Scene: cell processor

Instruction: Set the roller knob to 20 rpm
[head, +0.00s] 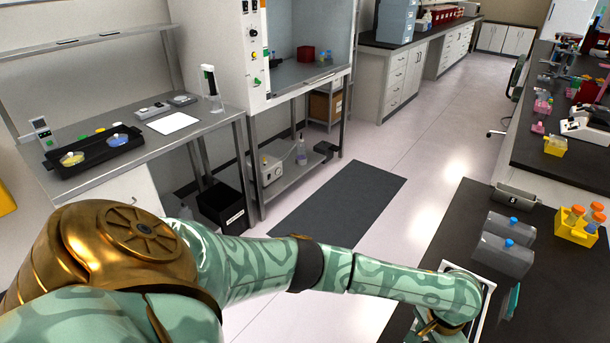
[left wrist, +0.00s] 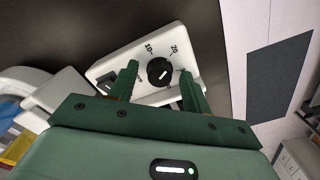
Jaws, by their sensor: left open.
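The black roller knob (left wrist: 160,71) sits on a white control panel (left wrist: 147,45) in the left wrist view. The labels 10 and 20 show above it, 20 to the upper right; other markings are partly covered by my fingers. A pale mark shows on the knob face, but which label it points at is unclear. My left gripper (left wrist: 159,68) is open, its green fingers on either side of the knob with gaps visible. In the head view my left arm reaches to the lower right and hides the knob; a white-edged device (head: 487,284) shows beside the wrist. My right gripper is not in view.
A grey box (head: 516,196) sits at the bench's edge. A dark mat (head: 340,205) lies on the floor.

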